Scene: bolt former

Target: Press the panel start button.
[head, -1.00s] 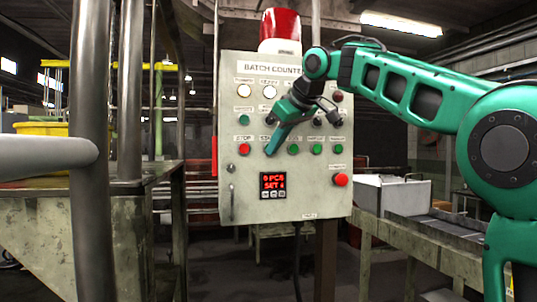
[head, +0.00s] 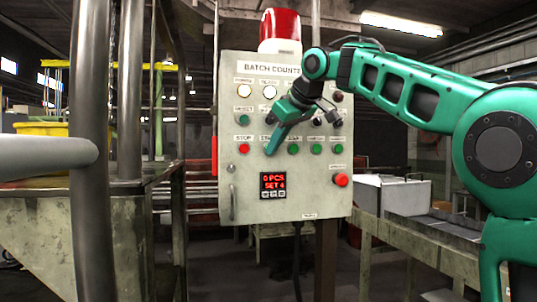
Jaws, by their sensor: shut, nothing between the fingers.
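The grey control panel (head: 255,213) marked BATCH COUNTER stands ahead of me. My green gripper (head: 269,152) is shut and empty, its tip slanting down to the lower button row, just right of the red STOP button (head: 244,148). The button at that place and most of its label are hidden behind the fingers. I cannot tell whether the tip touches the panel or is slightly in front of it. Green buttons (head: 316,149) continue to the right. The red display (head: 272,184) reads 0 PCS, SET 4.
A larger red button (head: 341,180) sticks out at the panel's lower right. A red beacon (head: 280,25) tops the panel. Grey vertical posts (head: 90,150) and a machine table stand at left. A conveyor (head: 440,232) with a pale box (head: 403,196) lies at right.

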